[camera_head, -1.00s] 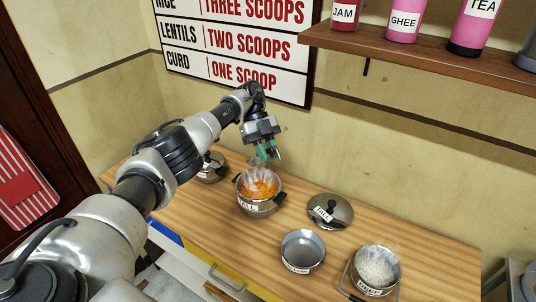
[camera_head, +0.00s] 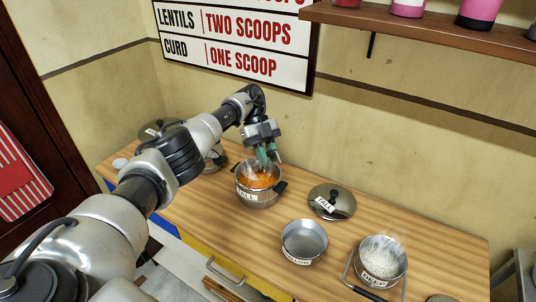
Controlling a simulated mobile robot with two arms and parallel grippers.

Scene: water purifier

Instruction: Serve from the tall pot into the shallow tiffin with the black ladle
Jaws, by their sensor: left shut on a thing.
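The tall pot (camera_head: 262,200), labelled TALL, holds steaming orange food and stands upright on the wooden counter. My left gripper (camera_head: 267,155) points down over its far rim with its fingers closed. The thing between them is barely visible; I take it for the black ladle, whose bowl is hidden in or behind the pot. The shallow tiffin (camera_head: 304,240), an open round metal tin with a label on its front, stands to the right of the pot and looks empty. My right gripper is out of view.
A pot of white food (camera_head: 380,262), labelled DEEP, stands at the front right. A lid (camera_head: 331,201) labelled TALL lies behind the tiffin. More lidded metalware (camera_head: 160,128) is behind my left arm. A wall sign (camera_head: 236,42) reads lentils two scoops, curd one scoop. A shelf (camera_head: 430,30) overhangs at right.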

